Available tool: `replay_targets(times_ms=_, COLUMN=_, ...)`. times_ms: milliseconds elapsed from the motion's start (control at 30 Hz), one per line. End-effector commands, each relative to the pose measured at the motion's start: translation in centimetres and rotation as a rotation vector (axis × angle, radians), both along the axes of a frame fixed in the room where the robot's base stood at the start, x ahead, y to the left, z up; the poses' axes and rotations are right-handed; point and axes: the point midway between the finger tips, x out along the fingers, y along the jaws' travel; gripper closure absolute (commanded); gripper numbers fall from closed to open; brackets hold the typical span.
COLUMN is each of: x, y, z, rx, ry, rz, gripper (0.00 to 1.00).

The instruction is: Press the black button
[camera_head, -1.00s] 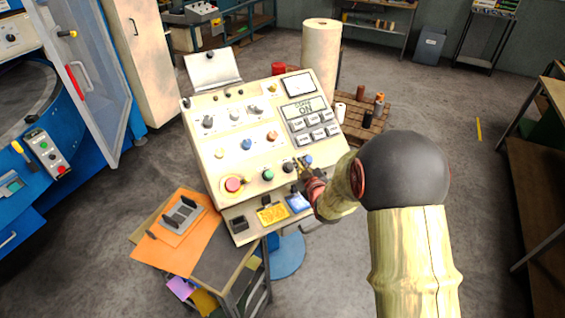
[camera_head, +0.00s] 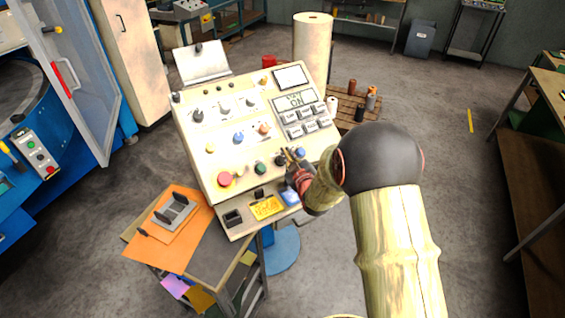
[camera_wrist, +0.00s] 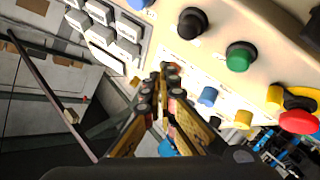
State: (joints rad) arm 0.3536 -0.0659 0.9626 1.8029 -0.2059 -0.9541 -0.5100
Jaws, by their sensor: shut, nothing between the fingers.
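The cream control panel (camera_head: 200,150) is sloped, with a row of buttons along its lower part. The black button (camera_head: 280,160) is round and stands between a green button (camera_head: 260,168) and a blue one (camera_head: 300,152). It also shows in the wrist view, as a black cap (camera_wrist: 192,23) left of the green button (camera_wrist: 239,56). My gripper (camera_head: 288,156) is beside the black button, to its right in the head view. In the wrist view my gripper's fingertips (camera_wrist: 166,72) are together and empty, below and left of the black cap, with a visible gap between.
A grey keypad (camera_head: 307,127) lies above right. A side table with an orange sheet (camera_head: 150,248) stands lower left.

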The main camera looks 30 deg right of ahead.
Motion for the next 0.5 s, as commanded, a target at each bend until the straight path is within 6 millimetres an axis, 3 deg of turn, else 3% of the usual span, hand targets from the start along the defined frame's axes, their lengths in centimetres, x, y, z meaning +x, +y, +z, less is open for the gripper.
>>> replay_targets(times_ms=200, x=1.6, y=0.1, z=-2.6, rx=-0.001, ry=-0.002, rz=0.002, gripper=1.0)
replay_targets(times_ms=500, x=2.7, y=0.1, z=-3.8, rx=0.0, ry=-0.001, rz=0.001, gripper=1.0)
